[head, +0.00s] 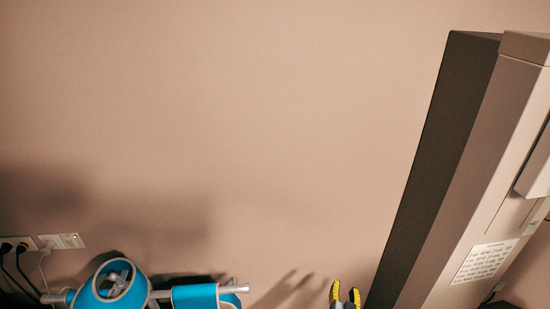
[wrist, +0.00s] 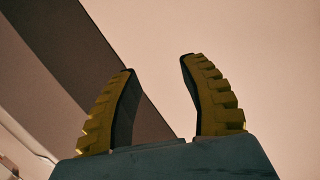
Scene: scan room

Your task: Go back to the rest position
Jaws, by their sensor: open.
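My gripper (head: 345,294) shows at the bottom edge of the head view, with its yellow fingertips pointing up. In the wrist view my gripper (wrist: 157,85) has its two yellow, ridged fingers spread apart with nothing between them. It is open and empty. Blue and grey parts of my arm lie along the bottom left of the head view.
A tall grey-brown cabinet (head: 470,180) with a printed label (head: 483,262) stands at the right, close to my gripper. Wall sockets (head: 60,241) with plugged-in cables are at the lower left. The wall (head: 250,120) between is bare.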

